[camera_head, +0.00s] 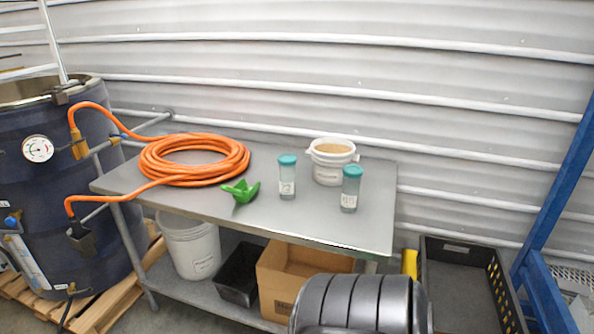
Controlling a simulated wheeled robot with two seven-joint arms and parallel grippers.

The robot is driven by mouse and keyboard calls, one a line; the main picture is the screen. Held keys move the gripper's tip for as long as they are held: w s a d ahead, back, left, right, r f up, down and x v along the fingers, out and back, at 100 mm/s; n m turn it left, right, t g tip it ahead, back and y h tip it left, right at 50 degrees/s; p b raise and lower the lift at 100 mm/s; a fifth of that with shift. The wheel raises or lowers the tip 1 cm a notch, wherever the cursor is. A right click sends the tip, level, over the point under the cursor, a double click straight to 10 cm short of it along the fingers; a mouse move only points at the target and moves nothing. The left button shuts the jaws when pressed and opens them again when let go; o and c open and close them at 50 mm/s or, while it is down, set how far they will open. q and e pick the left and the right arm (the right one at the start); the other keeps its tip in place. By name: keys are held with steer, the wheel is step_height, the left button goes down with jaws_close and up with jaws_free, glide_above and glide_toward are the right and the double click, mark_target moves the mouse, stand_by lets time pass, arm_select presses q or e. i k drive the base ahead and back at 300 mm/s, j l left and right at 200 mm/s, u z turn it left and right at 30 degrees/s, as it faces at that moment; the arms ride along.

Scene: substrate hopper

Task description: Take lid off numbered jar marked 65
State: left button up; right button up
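Two clear jars with teal lids stand upright on the grey metal table. The left jar (287,184) has its lid (287,160) on, and a white label faces me. The right jar (349,194) stands nearer the table's right side, also with its lid (352,172) on and a white label. The marks on both labels are too small to read, so I cannot tell which jar is 65. Neither of my grippers is in view.
The table (240,215) also holds a coiled orange hose (240,160), a green scoop (241,192) and a white bucket of brown material (333,172) behind the jars. A dark drum (75,180) stands left. A black crate (460,247) is at right.

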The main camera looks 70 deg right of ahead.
mark_target(351, 187)
steer(key=i+j+z, duration=0.1)
steer(key=z, duration=2.4)
steer(key=k, duration=0.05)
